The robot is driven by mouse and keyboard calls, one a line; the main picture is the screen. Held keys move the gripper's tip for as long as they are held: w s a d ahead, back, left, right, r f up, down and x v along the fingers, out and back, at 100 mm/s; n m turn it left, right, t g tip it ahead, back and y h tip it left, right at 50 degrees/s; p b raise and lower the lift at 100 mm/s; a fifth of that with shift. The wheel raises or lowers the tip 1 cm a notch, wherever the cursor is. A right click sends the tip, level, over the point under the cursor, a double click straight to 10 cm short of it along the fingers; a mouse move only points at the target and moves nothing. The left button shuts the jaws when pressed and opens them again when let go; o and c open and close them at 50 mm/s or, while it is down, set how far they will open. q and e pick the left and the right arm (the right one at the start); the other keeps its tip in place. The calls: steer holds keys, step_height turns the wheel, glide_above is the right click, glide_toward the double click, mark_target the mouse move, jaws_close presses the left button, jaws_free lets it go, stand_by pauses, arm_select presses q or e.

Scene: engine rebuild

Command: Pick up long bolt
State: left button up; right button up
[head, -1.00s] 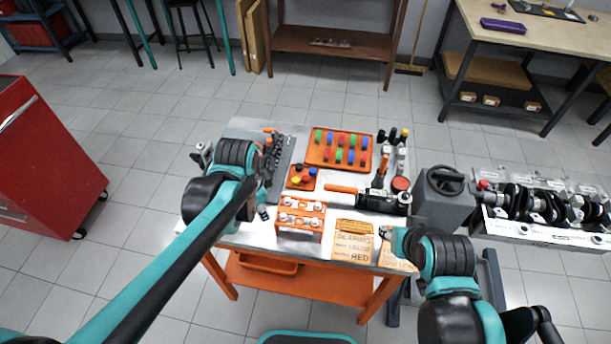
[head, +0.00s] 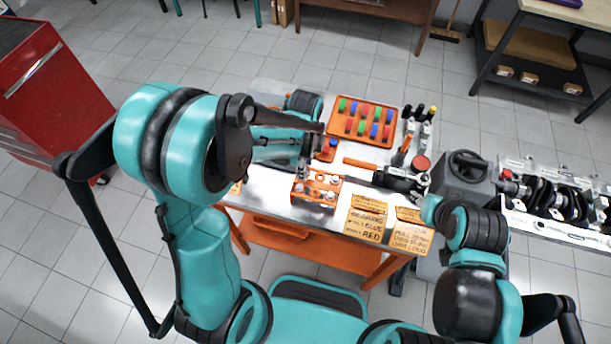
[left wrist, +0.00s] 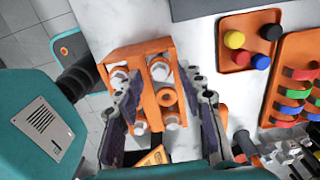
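An orange bolt rack (head: 300,195) stands on the front middle of the table, with several silver bolts upright in it. In the left wrist view the rack (left wrist: 132,56) shows bolt heads (left wrist: 160,70) and one empty-looking ring; I cannot tell which bolt is the long one. My left gripper (head: 303,168) is over the rack, pointing down. In the left wrist view its two fingers (left wrist: 165,115) are wide apart with nothing held between them, the bolts showing in the gap.
An orange tray of coloured pegs (head: 336,128) lies behind the rack, and a small orange tray with coloured caps (left wrist: 236,62) is beside it. A black and orange tool (head: 395,180) lies to the right. Cardboard signs (head: 366,222) lie at the front. A grey canister (head: 462,178) stands right.

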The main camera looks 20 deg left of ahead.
arm_select(q)
steer(key=shift+f, duration=0.25)
jaws_close()
step_height(320, 180, up, 10)
steer(key=p, duration=0.3)
stand_by(0.4)
